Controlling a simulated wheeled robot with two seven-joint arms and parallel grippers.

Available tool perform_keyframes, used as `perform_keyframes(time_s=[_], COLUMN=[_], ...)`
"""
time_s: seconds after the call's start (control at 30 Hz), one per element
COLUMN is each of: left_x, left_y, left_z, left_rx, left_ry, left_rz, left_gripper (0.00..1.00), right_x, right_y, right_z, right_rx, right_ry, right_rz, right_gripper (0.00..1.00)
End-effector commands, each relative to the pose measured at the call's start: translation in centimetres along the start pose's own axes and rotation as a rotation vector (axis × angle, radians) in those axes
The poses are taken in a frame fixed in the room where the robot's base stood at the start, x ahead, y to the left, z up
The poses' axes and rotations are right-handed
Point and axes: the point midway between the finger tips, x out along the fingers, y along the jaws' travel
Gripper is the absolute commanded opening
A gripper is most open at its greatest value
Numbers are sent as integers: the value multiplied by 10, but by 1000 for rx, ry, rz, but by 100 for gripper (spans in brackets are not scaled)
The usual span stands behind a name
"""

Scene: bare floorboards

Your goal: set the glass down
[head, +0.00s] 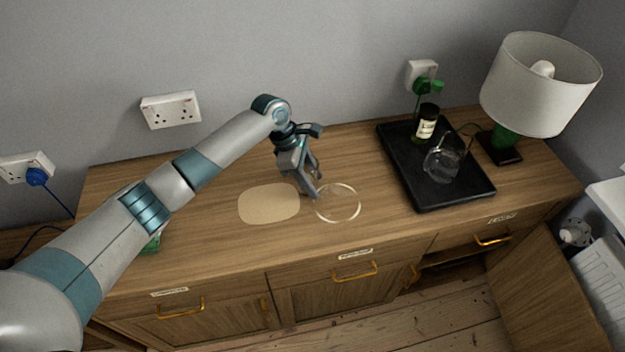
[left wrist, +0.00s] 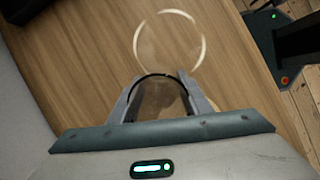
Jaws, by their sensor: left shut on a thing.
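My left gripper (head: 311,188) reaches over the sideboard from the left and points down. In the left wrist view its two fingers (left wrist: 163,88) are shut on a clear glass (left wrist: 160,97), whose dark round rim shows between them. In the head view the glass is see-through and mostly lost behind the fingers. A thin pale ring (head: 338,221) lies on the wood just right of the fingertips; it also shows beyond the glass in the left wrist view (left wrist: 203,50). I cannot tell whether the glass touches the wood. My right gripper is in neither view.
A tan round mat (head: 268,204) lies left of the gripper. A black tray (head: 450,196) at right holds a dark bottle (head: 426,122) and a clear jug (head: 442,162).

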Motion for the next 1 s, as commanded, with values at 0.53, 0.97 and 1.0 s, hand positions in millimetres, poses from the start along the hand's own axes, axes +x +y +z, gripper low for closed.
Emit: perform_keyframes(time_s=[0.53, 0.97, 1.0], left_x=[12, 10, 9], left_y=[0, 0, 0], left_z=[-4, -4, -4], left_rx=[0, 0, 0], left_ry=[0, 0, 0], left_rz=[0, 1, 1], left_gripper=[49, 63, 63], right_x=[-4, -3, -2], right_y=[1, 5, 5], right_z=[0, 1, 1], right_rx=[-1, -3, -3], right_ry=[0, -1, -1], right_rz=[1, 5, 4], right_gripper=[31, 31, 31])
